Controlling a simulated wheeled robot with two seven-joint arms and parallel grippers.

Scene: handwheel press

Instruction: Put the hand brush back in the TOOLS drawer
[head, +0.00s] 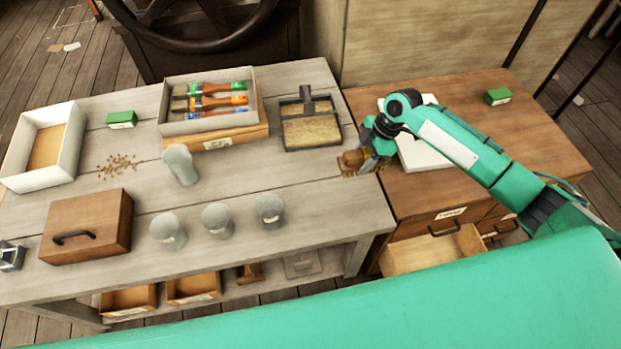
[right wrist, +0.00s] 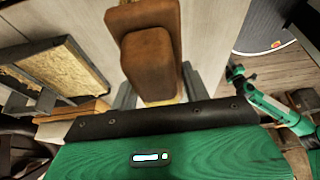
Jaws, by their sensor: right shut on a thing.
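The hand brush (head: 352,160) has a brown wooden body and is at the right end of the grey workbench. My right gripper (head: 371,160) is shut on it, and the brush is at or just above the bench top; I cannot tell if it touches. In the right wrist view the brush (right wrist: 150,60) fills the space between the fingers. An open drawer (head: 432,252) with a pale, empty-looking interior sticks out from the brown cabinet, right of the bench and nearer to me. The labels on the cabinet are too small to read.
A dustpan (head: 311,132) lies left of the brush. A white item (head: 420,150) and a green block (head: 498,96) are on the cabinet top.

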